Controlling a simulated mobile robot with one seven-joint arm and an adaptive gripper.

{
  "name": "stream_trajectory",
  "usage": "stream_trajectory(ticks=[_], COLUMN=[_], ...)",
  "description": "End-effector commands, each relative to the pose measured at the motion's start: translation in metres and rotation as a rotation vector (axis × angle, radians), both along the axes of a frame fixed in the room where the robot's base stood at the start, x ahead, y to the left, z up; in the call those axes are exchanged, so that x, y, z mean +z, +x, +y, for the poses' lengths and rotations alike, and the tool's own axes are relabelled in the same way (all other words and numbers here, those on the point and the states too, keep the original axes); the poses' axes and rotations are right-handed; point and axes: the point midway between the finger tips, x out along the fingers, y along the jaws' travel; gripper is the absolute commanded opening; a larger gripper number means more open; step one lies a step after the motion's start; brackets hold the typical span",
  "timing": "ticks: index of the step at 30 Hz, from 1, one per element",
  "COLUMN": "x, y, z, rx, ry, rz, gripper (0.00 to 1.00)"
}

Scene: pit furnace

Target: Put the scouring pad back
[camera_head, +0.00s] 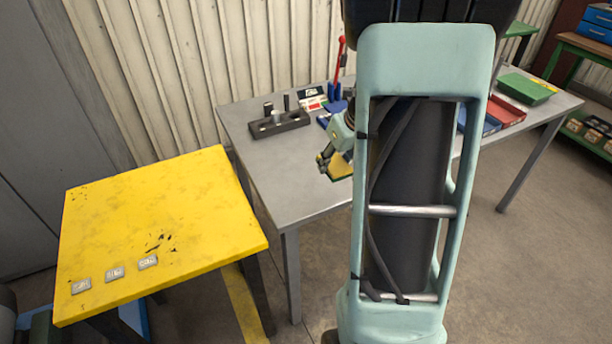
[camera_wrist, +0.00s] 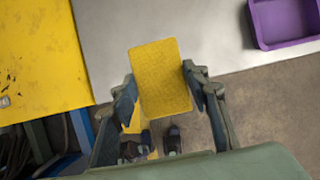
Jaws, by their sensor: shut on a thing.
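The scouring pad (camera_wrist: 161,72) is a yellow rectangular block. It sits between the two fingers of my gripper (camera_wrist: 160,90), which is shut on its sides. In the head view the pad (camera_head: 341,168) shows as a small yellow patch at my gripper (camera_head: 328,160), above the front part of the grey table (camera_head: 265,165). My arm hides part of that table. In the wrist view the pad lies over the grey table's edge, with floor below. I cannot tell its exact height above the table.
A yellow table (camera_head: 160,215) with several small grey tags stands at the left. A black holder (camera_head: 280,124) with upright cylinders stands on the grey table. A purple tray (camera_wrist: 262,30) is at the wrist view's upper right. A green tray (camera_head: 525,88) is at the table's far right.

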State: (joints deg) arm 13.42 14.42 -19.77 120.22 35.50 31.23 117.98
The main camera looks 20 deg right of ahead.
Motion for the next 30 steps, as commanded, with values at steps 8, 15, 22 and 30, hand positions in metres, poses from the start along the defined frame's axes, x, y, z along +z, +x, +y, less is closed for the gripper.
stream_trajectory(ticks=[8, 15, 22, 30], x=[-0.030, -0.070, -0.084, -0.117], y=[0.063, 0.097, 0.110, 0.114], z=[0.016, 0.024, 0.027, 0.028], rx=[0.003, -0.001, 0.000, -0.001], ry=[0.000, 0.000, 0.000, 0.002], rz=[0.003, 0.003, 0.001, 0.003], gripper=[0.23, 0.23, 0.23, 0.23])
